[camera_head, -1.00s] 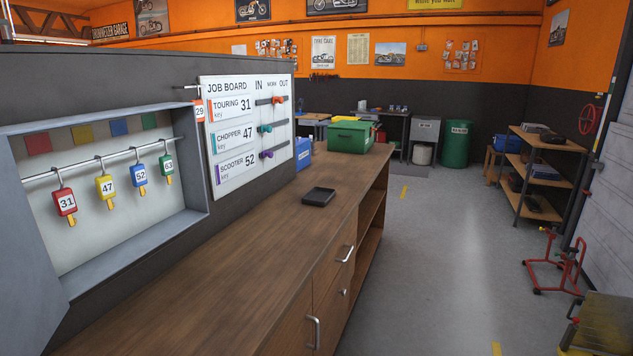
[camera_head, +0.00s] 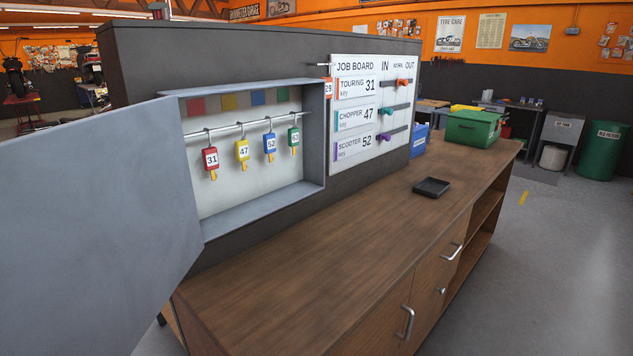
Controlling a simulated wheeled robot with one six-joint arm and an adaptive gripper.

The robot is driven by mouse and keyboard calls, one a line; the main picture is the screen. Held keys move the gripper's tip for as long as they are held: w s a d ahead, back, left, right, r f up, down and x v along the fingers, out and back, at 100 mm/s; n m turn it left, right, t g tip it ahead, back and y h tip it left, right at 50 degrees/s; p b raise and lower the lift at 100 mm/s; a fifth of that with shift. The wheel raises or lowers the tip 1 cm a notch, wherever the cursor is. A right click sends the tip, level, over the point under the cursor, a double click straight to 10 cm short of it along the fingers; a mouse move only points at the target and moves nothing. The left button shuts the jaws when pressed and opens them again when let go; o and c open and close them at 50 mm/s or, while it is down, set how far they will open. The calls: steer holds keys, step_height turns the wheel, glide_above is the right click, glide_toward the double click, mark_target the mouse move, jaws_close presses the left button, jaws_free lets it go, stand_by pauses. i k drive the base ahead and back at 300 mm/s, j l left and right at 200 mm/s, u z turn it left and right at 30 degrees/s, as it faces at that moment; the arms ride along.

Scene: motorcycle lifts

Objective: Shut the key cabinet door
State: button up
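The key cabinet (camera_head: 315,172) is a grey metal box on the dark partition above the wooden counter. Its grey door (camera_head: 95,225) stands wide open, swung out to the left from the cabinet's left side. Inside, a rail (camera_head: 230,130) carries a red key tag 31 (camera_head: 211,158), a yellow tag 47 (camera_head: 242,151), a blue tag 52 (camera_head: 269,145) and a green tag (camera_head: 293,138). The door's left and lower parts run to the picture's edge. My gripper is not in view.
The wooden counter (camera_head: 330,270) runs below the cabinet, with a black tray (camera_head: 431,187) on it and a green box (camera_head: 473,128) farther back. A job board (camera_head: 370,110) hangs right of the cabinet.

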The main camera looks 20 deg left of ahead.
mark_target(100, 224)
steer(key=j+u, duration=0.35)
steer(key=j, duration=0.45)
steer(key=j+u, duration=0.35)
steer(key=j, duration=0.4)
steer(key=i, duration=0.05)
